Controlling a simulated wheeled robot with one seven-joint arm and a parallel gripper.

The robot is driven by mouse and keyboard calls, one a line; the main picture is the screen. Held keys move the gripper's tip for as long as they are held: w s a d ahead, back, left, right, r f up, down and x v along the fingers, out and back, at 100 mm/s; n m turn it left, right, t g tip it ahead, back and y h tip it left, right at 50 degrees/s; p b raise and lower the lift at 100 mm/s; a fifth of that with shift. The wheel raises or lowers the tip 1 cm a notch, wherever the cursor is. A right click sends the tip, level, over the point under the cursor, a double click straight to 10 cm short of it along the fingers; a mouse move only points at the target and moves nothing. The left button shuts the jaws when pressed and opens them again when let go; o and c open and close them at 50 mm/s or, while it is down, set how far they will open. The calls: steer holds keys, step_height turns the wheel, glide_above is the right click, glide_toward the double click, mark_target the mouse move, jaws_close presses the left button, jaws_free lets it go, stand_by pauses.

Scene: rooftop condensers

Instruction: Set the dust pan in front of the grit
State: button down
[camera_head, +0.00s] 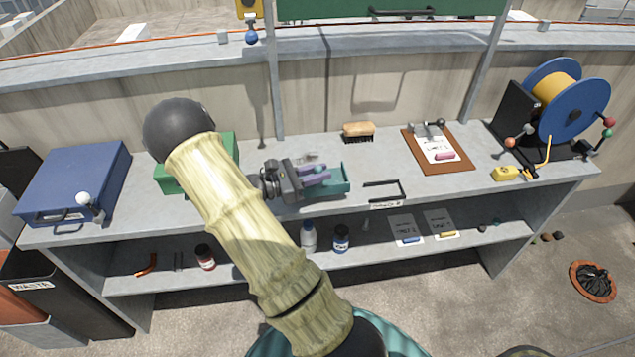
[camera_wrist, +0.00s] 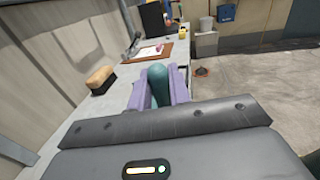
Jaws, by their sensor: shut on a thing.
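The teal dust pan (camera_head: 340,185) is at the middle of the bench top, low over it or on it; I cannot tell which. My gripper (camera_head: 318,178) comes from the left, its purple fingers shut on the dust pan. In the wrist view its rounded teal end (camera_wrist: 158,84) shows between the purple fingers (camera_wrist: 158,98). A small pale grey patch (camera_head: 309,157), perhaps the grit, shows just behind the gripper, partly hidden by it.
A brush (camera_head: 359,131) stands behind the dust pan. A black outlined frame with a label (camera_head: 385,204) lies right of it at the front edge. A clipboard (camera_head: 437,150) and cable reel (camera_head: 560,98) are farther right. A blue case (camera_head: 75,182) and green box (camera_head: 168,178) are left.

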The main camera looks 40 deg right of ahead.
mark_target(317, 186)
steer(key=shift+f, duration=1.75)
steer(key=shift+d+f, duration=0.1)
steer(key=shift+f, duration=0.1)
steer(key=c, duration=1.3)
jaws_free()
steer(key=shift+r, duration=0.2)
steer(key=b+v, duration=0.1)
steer(key=v, duration=1.1)
steer(key=shift+s, duration=0.1)
